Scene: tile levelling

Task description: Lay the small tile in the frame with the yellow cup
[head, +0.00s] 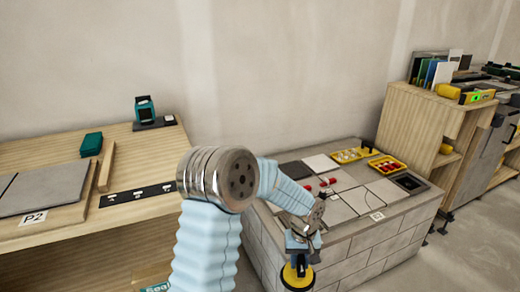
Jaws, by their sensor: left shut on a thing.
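My left gripper (302,246) reaches down in front of the block-built bench (345,252) and is shut on the yellow cup (297,274). The cup hangs beyond the bench's near side, close to the bottom edge of the head view. Whether a small tile is stuck under the cup is cut off from view. On the bench top lie several light grey tiles (382,191), with red pieces (331,182) along a joint. My right gripper is not in view.
Two yellow trays (388,165) with small parts stand at the bench's back. At left, a wooden table (60,238) holds a large grey tile (45,190), a wooden strip (106,166) and a teal device (145,108). A wooden shelf (425,110) stands at right.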

